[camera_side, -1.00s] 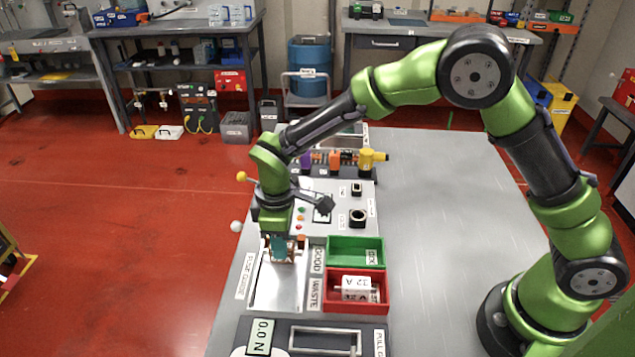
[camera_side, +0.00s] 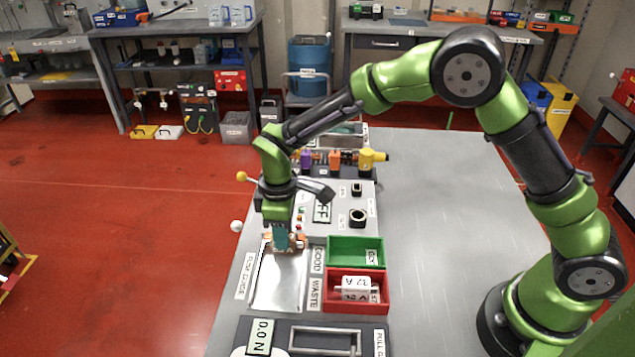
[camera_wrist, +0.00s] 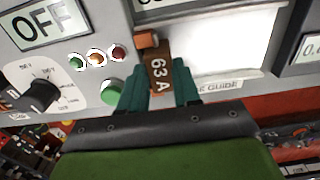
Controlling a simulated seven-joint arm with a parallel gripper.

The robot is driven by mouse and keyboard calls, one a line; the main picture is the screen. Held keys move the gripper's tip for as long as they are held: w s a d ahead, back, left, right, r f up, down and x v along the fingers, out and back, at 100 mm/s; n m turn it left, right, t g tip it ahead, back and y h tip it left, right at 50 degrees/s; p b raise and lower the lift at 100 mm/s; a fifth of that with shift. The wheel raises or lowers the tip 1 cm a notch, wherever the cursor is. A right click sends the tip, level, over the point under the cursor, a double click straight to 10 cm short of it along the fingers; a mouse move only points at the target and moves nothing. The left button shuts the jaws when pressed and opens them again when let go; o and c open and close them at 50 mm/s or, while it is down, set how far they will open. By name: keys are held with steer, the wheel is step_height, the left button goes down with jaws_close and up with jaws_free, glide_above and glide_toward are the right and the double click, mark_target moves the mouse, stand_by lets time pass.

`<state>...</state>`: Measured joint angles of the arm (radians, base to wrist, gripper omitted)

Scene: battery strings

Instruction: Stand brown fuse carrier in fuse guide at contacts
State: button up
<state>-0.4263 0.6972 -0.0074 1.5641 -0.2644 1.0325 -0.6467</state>
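The brown fuse carrier (camera_wrist: 159,70), marked 63 A, is between the two teal fingers of my gripper (camera_wrist: 160,88) in the wrist view. The fingers press on its sides. In the side view my gripper (camera_side: 281,238) is low over the far end of the fuse guide (camera_side: 279,290), a pale metal plate. The carrier there is small and partly hidden by the fingers. An orange-brown contact block (camera_wrist: 146,40) shows at the carrier's far end in the wrist view. I cannot tell whether the carrier touches it or the plate.
A green bin (camera_side: 355,240) is empty of visible carriers. A red bin (camera_side: 375,308) beside it holds white carriers marked 32 A. A panel with an OFF display (camera_wrist: 45,22), a dial (camera_wrist: 42,92) and buttons lies beyond the guide. The table's right side is clear.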

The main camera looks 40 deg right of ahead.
steer(key=o, duration=0.5)
steer(key=shift+w+d, duration=0.15)
steer(key=shift+d, duration=0.05)
steer(key=shift+c, duration=0.2)
step_height(320, 180, up, 17)
steer(key=s+d+r+m+t+y, duration=0.1)
steer(key=s+d+r+m+t, duration=0.1)
steer(key=s+d+m, duration=0.4)
steer(key=s+d+r+m+t+y, duration=0.1)
steer(key=s+d+m+t, duration=0.4)
steer(key=s+d, duration=0.5)
steer(key=s+r+m, duration=0.1)
steer(key=s+m, duration=0.1)
steer(key=s, duration=0.2)
steer(key=shift+r, duration=0.25)
